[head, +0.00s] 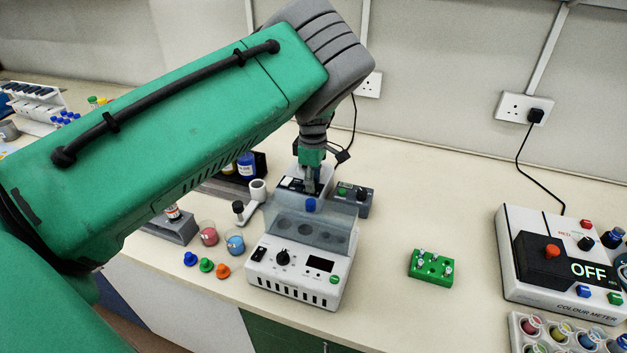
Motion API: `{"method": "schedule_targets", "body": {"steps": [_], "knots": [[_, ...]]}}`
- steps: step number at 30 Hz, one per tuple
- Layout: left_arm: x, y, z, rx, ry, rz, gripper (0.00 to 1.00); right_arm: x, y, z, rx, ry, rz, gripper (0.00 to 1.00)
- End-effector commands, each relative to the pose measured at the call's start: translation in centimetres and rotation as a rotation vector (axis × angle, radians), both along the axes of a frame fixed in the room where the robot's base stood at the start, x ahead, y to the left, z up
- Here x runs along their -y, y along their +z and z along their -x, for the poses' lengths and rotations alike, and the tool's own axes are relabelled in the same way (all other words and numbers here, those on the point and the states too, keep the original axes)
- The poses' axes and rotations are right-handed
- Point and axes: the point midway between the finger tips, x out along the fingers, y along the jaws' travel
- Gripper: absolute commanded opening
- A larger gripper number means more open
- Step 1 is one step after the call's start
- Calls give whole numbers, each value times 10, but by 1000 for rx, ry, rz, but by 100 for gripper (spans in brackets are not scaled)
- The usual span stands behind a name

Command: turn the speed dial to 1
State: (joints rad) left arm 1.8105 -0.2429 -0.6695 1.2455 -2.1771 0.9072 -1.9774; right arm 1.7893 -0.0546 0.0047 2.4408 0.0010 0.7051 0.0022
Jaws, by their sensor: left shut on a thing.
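My left gripper (311,186) points down over a small white box with a black panel (291,184), behind the white bench device. It is shut on a small part at the top of that box, apparently the speed dial; the fingers cover it, so its setting cannot be read. The white bench device (263,278) in front has a black pointer dial (283,258), a dark display (320,264), a green button and a clear lid (340,228) with a blue knob (311,205). The right gripper is out of view.
A grey box with knobs (357,200) is close to the gripper's right. Coloured stoppers (206,265) and two beakers (235,242) lie left of the bench device. The bench behind the green rack is clear.

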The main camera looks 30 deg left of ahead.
Motion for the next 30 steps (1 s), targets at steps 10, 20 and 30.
{"method": "schedule_targets", "body": {"steps": [10,20,30], "knots": [[1,-1,-1,2,-111,1,0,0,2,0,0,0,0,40],[1,-1,-1,2,-124,1,0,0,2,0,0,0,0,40],[1,0,0,2,-123,0,47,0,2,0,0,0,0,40]]}}
